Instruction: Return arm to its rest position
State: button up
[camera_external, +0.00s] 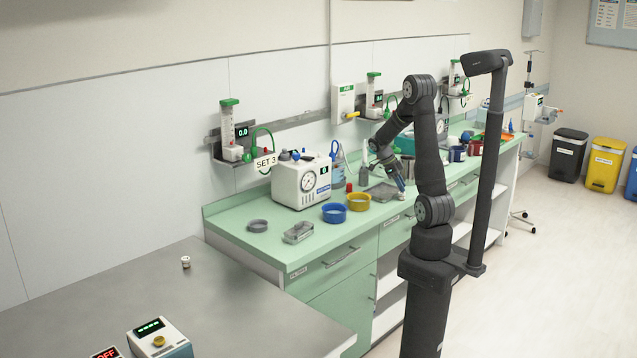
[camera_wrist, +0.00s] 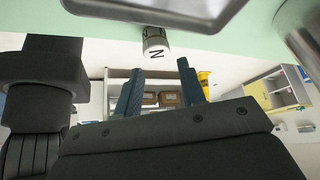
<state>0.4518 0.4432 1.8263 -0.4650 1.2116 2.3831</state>
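My gripper (camera_external: 401,186) is low over the front edge of the green counter (camera_external: 262,235), on my bent arm. In the wrist view my gripper (camera_wrist: 159,66) has its two blue fingers apart with nothing between them. A small white and black jar marked "N" (camera_wrist: 155,43) stands on the counter just beyond the fingertips, apart from them in that view. It also shows as a small pale thing (camera_external: 401,196) below the gripper in the external view. The arm is reached out over the counter, not folded.
A blue bowl (camera_external: 334,213) and a yellow bowl (camera_external: 358,202) stand left of the gripper, with a grey tray (camera_external: 380,191) close by. Another small jar (camera_external: 186,262) is on the grey table (camera_external: 235,300), which is mostly clear.

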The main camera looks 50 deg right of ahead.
jog(key=s+d+r, duration=0.4)
jog(key=s+r, duration=0.3)
jog(key=s, duration=0.4)
jog(key=w+a+r+n+t, duration=0.2)
jog(key=w+a+n, duration=0.3)
jog(key=w+n, duration=0.3)
jog(key=w+a+r+n+t, duration=0.2)
jog(key=w+a+n+t, duration=0.3)
jog(key=w+n, duration=0.3)
jog(key=w+a+r+n+t, duration=0.2)
jog(key=w+a+n, duration=0.3)
jog(key=w+n, duration=0.3)
jog(key=shift+w+r+t, duration=0.15)
jog(key=shift+w+t, duration=0.55)
jog(key=shift+w, duration=1.45)
jog(key=shift+s+d, duration=0.1)
jog(key=s+d+f+m+g+h, duration=0.2)
jog(key=s+d+f+m+g, duration=0.1)
jog(key=s+d+m, duration=0.4)
jog(key=shift+s+d+f+m+h, duration=0.2)
jog(key=shift+s+f+m+h, duration=0.15)
jog(key=shift+s+m, duration=0.65)
jog(key=shift+r, duration=0.1)
